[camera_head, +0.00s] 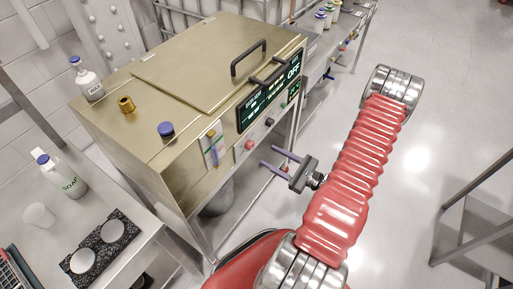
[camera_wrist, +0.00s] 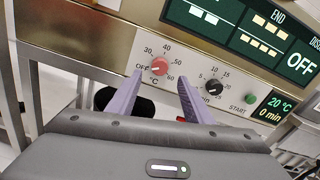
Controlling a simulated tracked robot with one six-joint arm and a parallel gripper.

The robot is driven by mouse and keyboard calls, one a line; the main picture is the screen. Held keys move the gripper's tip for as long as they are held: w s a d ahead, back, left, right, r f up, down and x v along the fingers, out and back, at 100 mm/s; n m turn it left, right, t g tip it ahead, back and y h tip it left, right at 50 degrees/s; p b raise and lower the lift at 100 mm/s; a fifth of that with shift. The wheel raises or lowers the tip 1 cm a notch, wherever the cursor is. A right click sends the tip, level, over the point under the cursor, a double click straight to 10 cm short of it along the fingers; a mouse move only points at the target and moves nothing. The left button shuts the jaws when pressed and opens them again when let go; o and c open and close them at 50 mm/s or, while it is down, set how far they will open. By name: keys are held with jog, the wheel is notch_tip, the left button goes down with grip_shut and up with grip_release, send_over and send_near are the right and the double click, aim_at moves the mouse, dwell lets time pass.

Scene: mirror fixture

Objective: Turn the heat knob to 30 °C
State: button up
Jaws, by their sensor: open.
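The heat knob is small, round and red, on the front panel of a brass-coloured machine; it shows in the head view (camera_head: 249,144) and the wrist view (camera_wrist: 159,67). The display (camera_wrist: 278,107) reads 20 °C, 0 min.
A black timer knob (camera_wrist: 212,87) and a green START button (camera_wrist: 250,98) sit right of the heat knob. A large display (camera_wrist: 255,32) above reads OFF. The closed lid (camera_head: 205,60) has a dark handle.

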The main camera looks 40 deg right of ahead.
aim_at(253, 146)
jog(key=shift+x, duration=3.95)
jog(key=shift+c, duration=0.7)
jog(key=shift+d, duration=0.1)
jog(key=c, duration=0.9)
